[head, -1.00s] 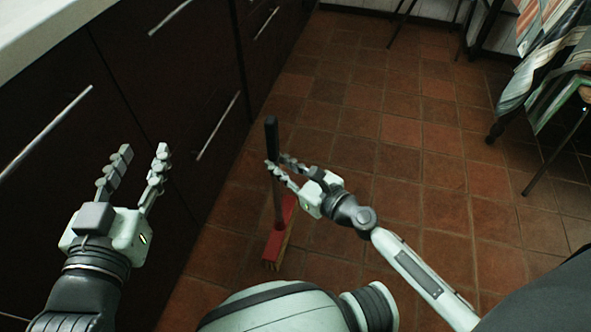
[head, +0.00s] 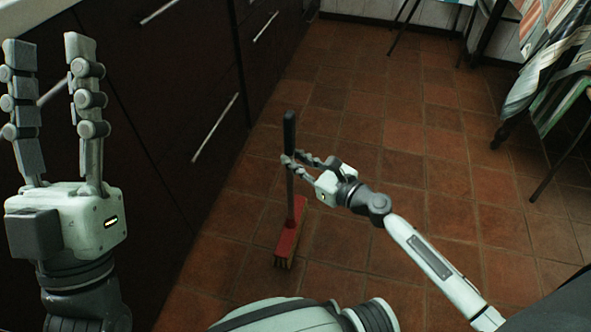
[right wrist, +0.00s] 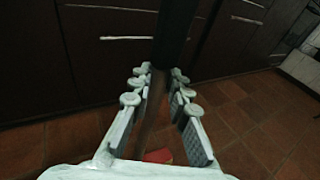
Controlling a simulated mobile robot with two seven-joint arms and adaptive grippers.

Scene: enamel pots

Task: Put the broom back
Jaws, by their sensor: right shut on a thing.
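The broom has a dark grip, a thin shaft and a red head with bristles (head: 290,238) in the head view. It stands close to upright, bristles down, at the floor or just above it; I cannot tell which. My right gripper (head: 291,160) is shut on the shaft just below the dark grip. In the right wrist view the broom's dark grip (right wrist: 175,35) rises between the fingers, and a bit of red shows below. My left gripper (head: 55,55) is open and empty, raised at the far left in front of the cabinets.
Dark cabinets with metal handles (head: 215,128) run along the left, under a pale counter (head: 30,8). A table with a striped cloth (head: 550,70) and thin-legged seats stand at the back right. The red tiled floor (head: 400,150) in the middle is clear.

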